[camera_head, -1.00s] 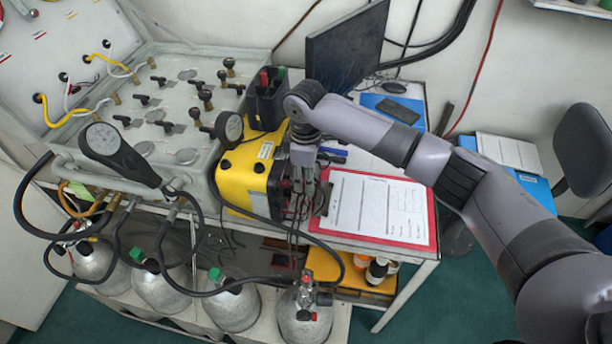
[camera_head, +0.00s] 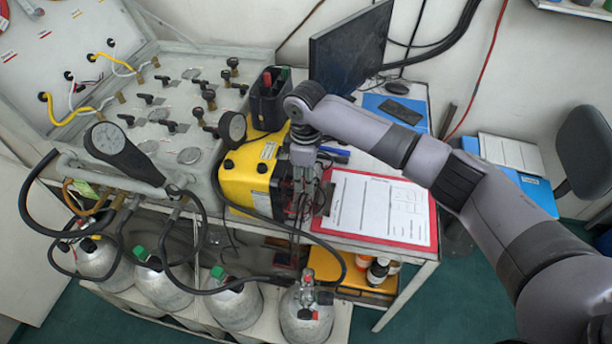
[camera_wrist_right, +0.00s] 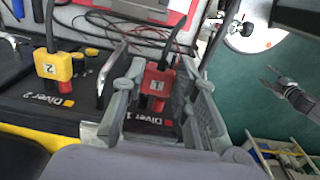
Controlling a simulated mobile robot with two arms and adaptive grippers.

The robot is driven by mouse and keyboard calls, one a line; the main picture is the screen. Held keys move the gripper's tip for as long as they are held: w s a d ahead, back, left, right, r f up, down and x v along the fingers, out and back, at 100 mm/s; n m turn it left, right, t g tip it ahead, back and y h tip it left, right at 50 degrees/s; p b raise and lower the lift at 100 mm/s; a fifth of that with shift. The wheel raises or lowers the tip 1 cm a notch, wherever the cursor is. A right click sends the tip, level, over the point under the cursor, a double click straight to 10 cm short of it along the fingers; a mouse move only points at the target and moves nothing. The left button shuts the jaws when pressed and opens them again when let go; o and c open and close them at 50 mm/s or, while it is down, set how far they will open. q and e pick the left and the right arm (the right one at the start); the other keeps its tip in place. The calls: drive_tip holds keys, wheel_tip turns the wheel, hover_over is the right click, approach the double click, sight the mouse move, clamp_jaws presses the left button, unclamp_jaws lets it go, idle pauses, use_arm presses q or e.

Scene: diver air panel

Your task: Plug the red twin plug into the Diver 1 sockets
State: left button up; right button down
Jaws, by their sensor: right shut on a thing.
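The red twin plug (camera_wrist_right: 158,80), marked 1, sits between the fingers of my right gripper (camera_wrist_right: 158,72) in the right wrist view. The gripper is shut on it. The plug is over the Diver 1 label area (camera_wrist_right: 150,122) of the black panel, with red parts just below it. I cannot tell whether its pins are in the sockets. A yellow twin plug (camera_wrist_right: 56,67), marked 2, stands at the Diver 2 label to the left. In the head view my right gripper (camera_head: 303,192) is at the right end of the yellow box (camera_head: 248,172); the plug is not clear there.
A red clipboard (camera_head: 378,208) lies right of the gripper. Gas cylinders (camera_head: 232,302) stand below. Dark and red cables (camera_wrist_right: 125,25) lie behind the plugs.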

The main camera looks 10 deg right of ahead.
drive_tip(key=shift+w+a+r+p, duration=0.1)
drive_tip(key=shift+w+a+p, duration=0.05)
drive_tip(key=shift+a+p, duration=0.25)
idle(0.6)
drive_tip(key=c, duration=1.2)
unclamp_jaws()
